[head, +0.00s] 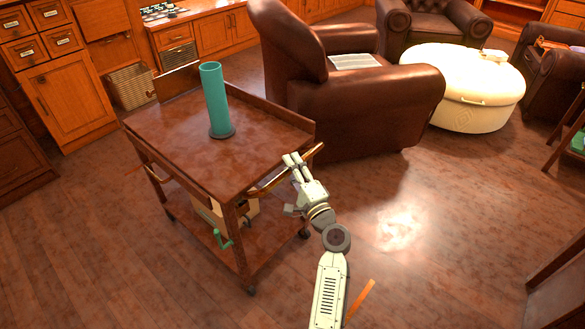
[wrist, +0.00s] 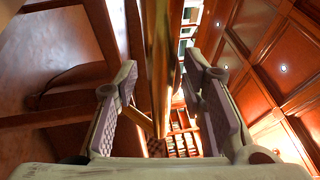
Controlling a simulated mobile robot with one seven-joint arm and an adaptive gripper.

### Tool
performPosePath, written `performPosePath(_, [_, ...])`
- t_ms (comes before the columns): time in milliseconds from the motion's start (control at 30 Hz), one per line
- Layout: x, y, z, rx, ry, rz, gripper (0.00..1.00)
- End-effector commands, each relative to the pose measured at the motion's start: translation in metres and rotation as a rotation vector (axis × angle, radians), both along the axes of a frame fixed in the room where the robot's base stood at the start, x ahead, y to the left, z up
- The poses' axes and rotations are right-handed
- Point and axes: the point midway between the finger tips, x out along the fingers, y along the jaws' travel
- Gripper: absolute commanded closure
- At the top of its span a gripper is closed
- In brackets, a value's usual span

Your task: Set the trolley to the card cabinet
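The trolley (head: 172,138) is dark red-brown wood on castors, with a raised rim and a brass push handle (head: 268,184) at its near right end. The card cabinet (head: 62,96), with small labelled drawers above a door, stands at the far left, beyond open floor. My gripper (head: 293,159) is at the trolley's handle. In the wrist view the brass bar (wrist: 160,65) runs between my two fingers (wrist: 162,95), with gaps showing on both sides. The gripper looks open around the bar; contact is not visible.
A teal cylinder (head: 215,100) stands upright on the trolley top. A tan box (head: 232,208) and a green crank-like piece (head: 222,239) show lower down. A leather armchair (head: 350,105) is close behind the trolley. A wicker basket (head: 131,87) stands beside the cabinet. Left floor is clear.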

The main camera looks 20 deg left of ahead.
Motion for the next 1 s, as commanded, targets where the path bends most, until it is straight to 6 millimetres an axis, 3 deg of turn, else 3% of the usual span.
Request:
performPosePath(533, [-0.0002,-0.0005,0.0,0.0,0.0,0.0,1.0])
performPosePath(1000, [-0.0002,-0.0005,-0.0002,0.001,0.001,0.0,1.0])
